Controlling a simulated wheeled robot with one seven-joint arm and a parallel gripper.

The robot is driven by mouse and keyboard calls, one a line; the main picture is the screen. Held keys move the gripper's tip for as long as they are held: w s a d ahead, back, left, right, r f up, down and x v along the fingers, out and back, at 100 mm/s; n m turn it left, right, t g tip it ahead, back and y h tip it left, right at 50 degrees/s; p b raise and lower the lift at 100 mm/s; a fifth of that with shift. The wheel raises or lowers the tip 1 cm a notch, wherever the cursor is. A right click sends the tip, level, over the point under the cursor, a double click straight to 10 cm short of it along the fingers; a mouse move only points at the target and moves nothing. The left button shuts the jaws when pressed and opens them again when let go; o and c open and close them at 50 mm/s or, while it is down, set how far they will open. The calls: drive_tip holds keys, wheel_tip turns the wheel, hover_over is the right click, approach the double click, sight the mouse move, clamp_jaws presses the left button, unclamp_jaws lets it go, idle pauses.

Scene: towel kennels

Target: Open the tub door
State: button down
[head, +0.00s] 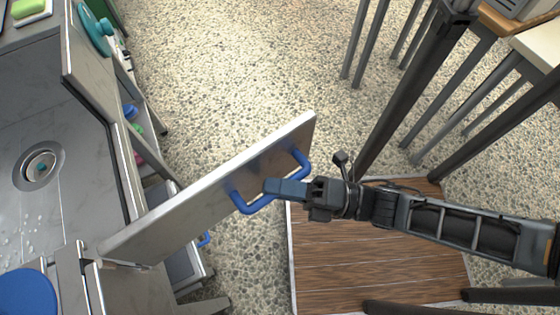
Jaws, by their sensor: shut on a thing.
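The tub door (220,190) is a pale metal panel in the head view. It stands swung outward from the tub (75,165), with its hinge end at the lower left and its free end at the upper right. A blue bar handle (243,207) is on the door's right face. My gripper (272,188) reaches in from the right and is shut on the handle near its middle. The fingertips partly hide the handle.
A drain (40,166) shows in the tub floor. A brown wooden platform (350,262) lies under my arm. Dark and grey legs stand at the upper right. Shelves with bottles (130,112) are beside the tub. Speckled floor (240,70) beyond the door is clear.

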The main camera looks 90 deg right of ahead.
drive_tip(key=c, duration=1.1)
unclamp_jaws()
drive_tip(key=shift+o, duration=0.2)
drive_tip(key=b+v, duration=0.1)
drive_tip(key=v, duration=0.7)
drive_tip(key=shift+w+d, duration=0.1)
